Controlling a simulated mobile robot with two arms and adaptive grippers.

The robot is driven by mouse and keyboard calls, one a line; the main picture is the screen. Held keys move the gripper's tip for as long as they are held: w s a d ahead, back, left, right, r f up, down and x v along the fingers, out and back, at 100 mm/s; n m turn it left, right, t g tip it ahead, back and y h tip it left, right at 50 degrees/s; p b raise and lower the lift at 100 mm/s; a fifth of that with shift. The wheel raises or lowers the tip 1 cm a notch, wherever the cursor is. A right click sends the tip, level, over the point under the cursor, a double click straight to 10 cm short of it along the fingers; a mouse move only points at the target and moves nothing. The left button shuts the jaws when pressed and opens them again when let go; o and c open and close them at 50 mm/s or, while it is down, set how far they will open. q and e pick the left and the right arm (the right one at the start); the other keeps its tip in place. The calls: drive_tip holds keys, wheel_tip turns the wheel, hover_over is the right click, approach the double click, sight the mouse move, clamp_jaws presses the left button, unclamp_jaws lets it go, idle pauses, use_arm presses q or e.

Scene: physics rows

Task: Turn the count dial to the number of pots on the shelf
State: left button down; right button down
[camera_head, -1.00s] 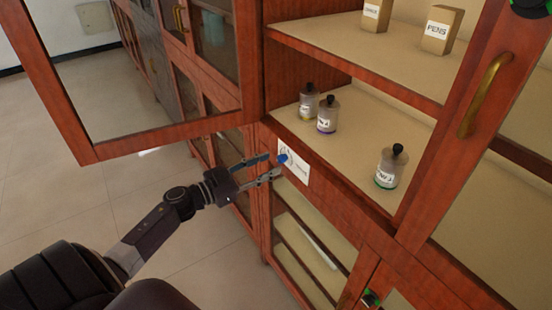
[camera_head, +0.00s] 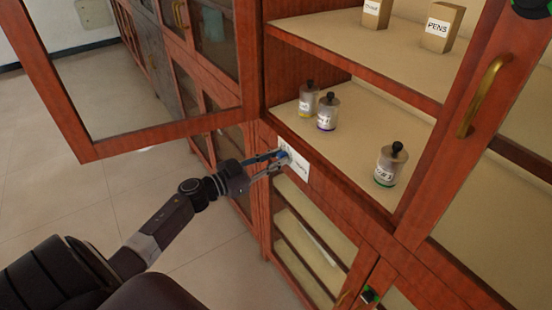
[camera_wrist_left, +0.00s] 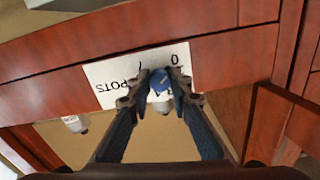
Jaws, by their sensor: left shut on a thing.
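The count dial is a blue knob (camera_wrist_left: 159,82) on a white plate (camera_wrist_left: 107,86) marked "POTS" and "0" in the left wrist view. The plate also shows in the head view (camera_head: 298,160), on the cabinet's front rail below the shelf. My left gripper (camera_head: 279,161) is shut on the knob, one finger on each side; its fingers also show in the left wrist view (camera_wrist_left: 158,88). Three pots with black knobs stand on the shelf (camera_head: 355,135): a yellow-marked pot (camera_head: 308,101), a purple-marked pot (camera_head: 327,113) and a green-marked pot (camera_head: 389,166). My right gripper is not in view.
An open glass door (camera_head: 160,130) hangs left of the shelf, above my left arm. Boxes, one labelled "PENS" (camera_head: 441,30), stand on the upper shelf. Another door with a brass handle (camera_head: 484,95) is at right. Open floor (camera_head: 85,210) lies at left.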

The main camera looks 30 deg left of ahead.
use_arm(q)
drive_tip(key=shift+m, duration=0.4)
drive_tip(key=m+b, duration=0.1)
drive_tip(key=m, duration=0.3)
drive_tip(key=m+b, duration=0.2)
drive_tip(key=m, duration=0.4)
drive_tip(key=shift+f, duration=0.15)
drive_tip(key=m+b, duration=0.6)
drive_tip(key=m, duration=0.4)
drive_tip(key=shift+m, duration=0.5)
drive_tip(key=c, duration=1.7)
unclamp_jaws()
drive_tip(key=shift+c, duration=0.2)
